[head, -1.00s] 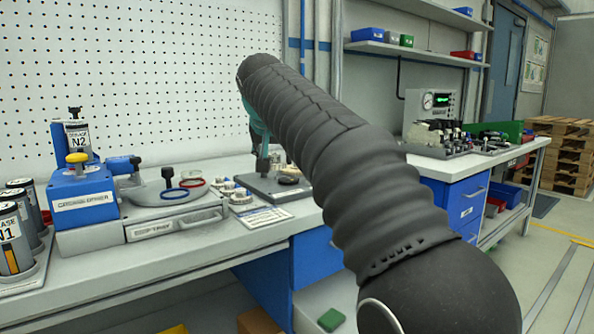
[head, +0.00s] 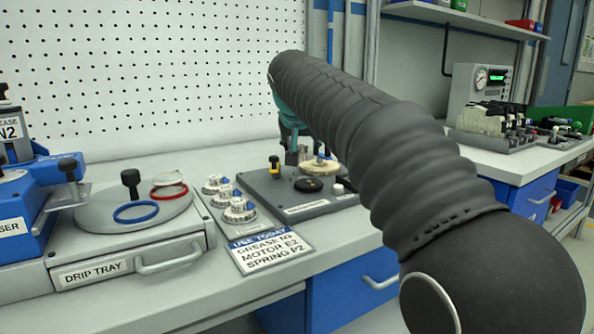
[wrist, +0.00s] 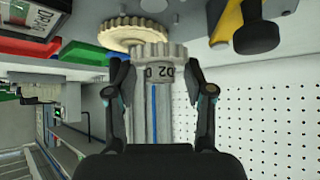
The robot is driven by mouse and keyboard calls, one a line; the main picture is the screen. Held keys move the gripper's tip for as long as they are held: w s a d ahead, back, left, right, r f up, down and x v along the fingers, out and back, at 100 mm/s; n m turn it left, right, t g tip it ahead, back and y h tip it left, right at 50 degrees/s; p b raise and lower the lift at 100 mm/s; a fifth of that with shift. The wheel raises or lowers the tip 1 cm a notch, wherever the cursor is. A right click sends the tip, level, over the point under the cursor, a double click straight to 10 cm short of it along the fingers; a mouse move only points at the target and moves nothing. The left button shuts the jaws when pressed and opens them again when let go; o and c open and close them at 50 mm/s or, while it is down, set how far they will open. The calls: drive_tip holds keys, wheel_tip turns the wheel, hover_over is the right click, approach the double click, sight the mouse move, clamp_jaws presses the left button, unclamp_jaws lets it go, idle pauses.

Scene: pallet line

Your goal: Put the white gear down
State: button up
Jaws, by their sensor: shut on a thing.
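The white gear (wrist: 158,52) is between the two fingers of my gripper (wrist: 158,74) in the wrist view, with dark lettering on its side. My gripper is shut on it. In the head view my gripper (head: 292,152) is over the back of a dark grey plate (head: 285,208) on the bench, partly hidden by my arm. A larger beige gear (head: 320,166) is on that plate; it also shows in the wrist view (wrist: 130,28), just beyond the held gear. I cannot tell whether the two gears touch.
On the plate are a black round part (head: 308,184), a yellow-and-black post (head: 274,165) and a small white-topped peg (head: 338,188). Left of it stand a strip of small gears (head: 239,212), a sign (head: 270,251) and a drip tray (head: 130,262). A pegboard (head: 180,80) rises behind.

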sight(302, 158)
drive_tip(key=shift+d+f, duration=0.25)
drive_tip(key=shift+f, duration=0.1)
drive_tip(key=shift+f+b, duration=0.4)
drive_tip(key=shift+f, duration=1.65)
drive_tip(key=o, duration=0.9)
drive_tip(key=shift+f, duration=0.1)
drive_tip(key=shift+r, duration=0.25)
drive_tip(key=v, duration=1.1)
drive_tip(key=shift+s+r, duration=0.25)
drive_tip(key=shift+s, duration=0.05)
